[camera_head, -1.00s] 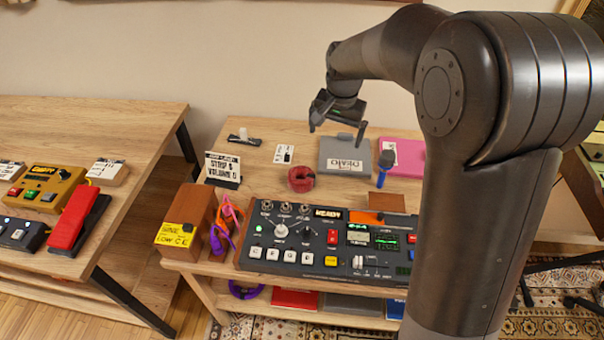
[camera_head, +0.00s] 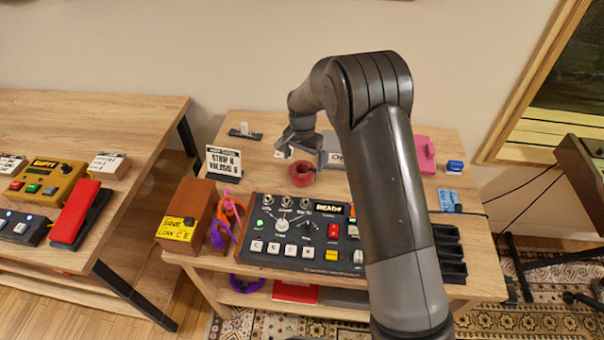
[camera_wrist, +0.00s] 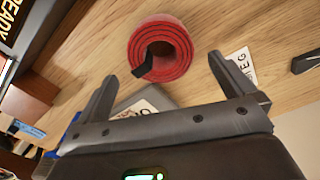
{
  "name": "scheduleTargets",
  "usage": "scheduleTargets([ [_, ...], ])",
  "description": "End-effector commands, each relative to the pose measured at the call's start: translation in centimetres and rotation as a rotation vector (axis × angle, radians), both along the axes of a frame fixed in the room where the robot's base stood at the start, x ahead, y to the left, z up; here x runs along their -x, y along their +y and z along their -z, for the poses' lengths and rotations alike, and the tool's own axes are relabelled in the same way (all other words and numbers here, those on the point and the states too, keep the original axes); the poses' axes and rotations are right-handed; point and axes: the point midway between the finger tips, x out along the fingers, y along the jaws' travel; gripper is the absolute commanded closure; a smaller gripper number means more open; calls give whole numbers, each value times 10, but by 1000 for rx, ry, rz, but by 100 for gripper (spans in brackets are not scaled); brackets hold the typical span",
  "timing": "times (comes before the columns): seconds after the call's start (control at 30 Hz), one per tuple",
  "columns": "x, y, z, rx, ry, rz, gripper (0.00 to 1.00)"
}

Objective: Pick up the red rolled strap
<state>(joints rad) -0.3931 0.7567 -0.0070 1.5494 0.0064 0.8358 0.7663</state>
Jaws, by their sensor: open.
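The red rolled strap (camera_head: 302,173) sits on the wooden table behind the black control unit. In the wrist view the strap (camera_wrist: 176,36) shows as a red coil with a dark end at its middle. My gripper (camera_head: 300,142) is over the table just behind and above the strap. In the wrist view my gripper (camera_wrist: 158,78) is open, its two fingers apart and pointing toward the strap. The strap lies beyond the fingertips, roughly centred between them, and nothing is held.
The black control unit (camera_head: 290,244) stands in front of the strap. A standing sign (camera_head: 223,161) and a brown box (camera_head: 188,215) are to the left. Bare wood surrounds the strap.

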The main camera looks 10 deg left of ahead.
Motion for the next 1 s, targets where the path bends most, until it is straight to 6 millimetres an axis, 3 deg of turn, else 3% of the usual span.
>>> scheduleTargets([
  [0.5,3,2,59,1,1,0,1],
  [0.73,3,2,61,0,0,0,1],
  [1.0,3,2,61,0,0,0,22],
])
